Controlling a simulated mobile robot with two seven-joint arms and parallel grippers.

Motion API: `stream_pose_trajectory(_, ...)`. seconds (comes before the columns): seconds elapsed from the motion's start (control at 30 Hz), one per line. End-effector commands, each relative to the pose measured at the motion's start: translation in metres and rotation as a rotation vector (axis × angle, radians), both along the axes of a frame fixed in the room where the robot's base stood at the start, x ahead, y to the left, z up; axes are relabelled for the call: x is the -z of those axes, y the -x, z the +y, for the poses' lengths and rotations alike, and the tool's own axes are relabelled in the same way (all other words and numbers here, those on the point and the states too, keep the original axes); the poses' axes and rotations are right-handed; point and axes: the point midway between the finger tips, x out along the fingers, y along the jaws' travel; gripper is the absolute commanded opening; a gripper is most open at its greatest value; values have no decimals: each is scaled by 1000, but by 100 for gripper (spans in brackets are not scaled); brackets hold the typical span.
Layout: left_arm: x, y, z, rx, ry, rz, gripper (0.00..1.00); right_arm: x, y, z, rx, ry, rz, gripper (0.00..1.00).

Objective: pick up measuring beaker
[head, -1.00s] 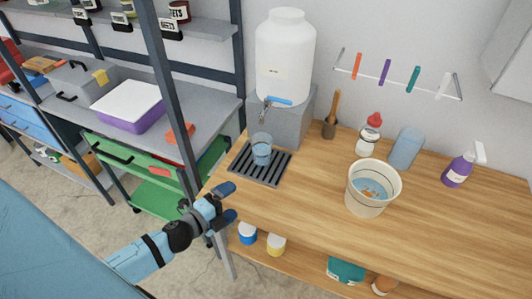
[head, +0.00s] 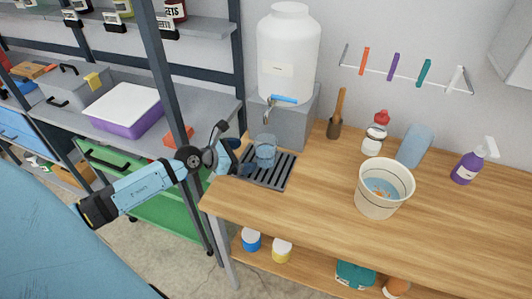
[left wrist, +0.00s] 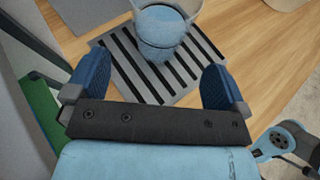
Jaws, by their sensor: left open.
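The measuring beaker (head: 265,151) is a clear bluish cup standing upright on the dark slatted drip grate (head: 275,172), below the tap of the white water tank. In the left wrist view the beaker (left wrist: 158,27) stands just beyond the fingertips, roughly centred between them, on the grate (left wrist: 127,74). My left gripper (head: 236,157) is at the left side of the beaker in the head view. Its two blue fingers (left wrist: 156,85) are spread wide with nothing between them. My right gripper is not in view.
The white tank (head: 288,55) with its blue-handled tap (head: 280,101) rises behind the beaker on a grey block. A bucket (head: 384,190), a red-capped bottle (head: 375,135) and a purple spray bottle (head: 470,162) stand to the right. The wooden tabletop (head: 310,200) in front is clear.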

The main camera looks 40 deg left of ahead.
Motion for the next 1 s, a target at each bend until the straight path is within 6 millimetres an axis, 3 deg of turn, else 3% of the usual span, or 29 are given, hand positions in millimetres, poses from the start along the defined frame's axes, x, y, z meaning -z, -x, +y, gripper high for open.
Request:
stream_pose_trajectory(0.6, 30, -58, -27, -2, 4, 0, 100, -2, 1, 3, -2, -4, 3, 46)
stream_pose_trajectory(0.93, 34, -63, -30, -1, 2, 1, 100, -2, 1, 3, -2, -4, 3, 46)
stream_pose_trajectory(1.0, 34, -63, -30, -1, 2, 1, 84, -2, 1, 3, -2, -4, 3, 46)
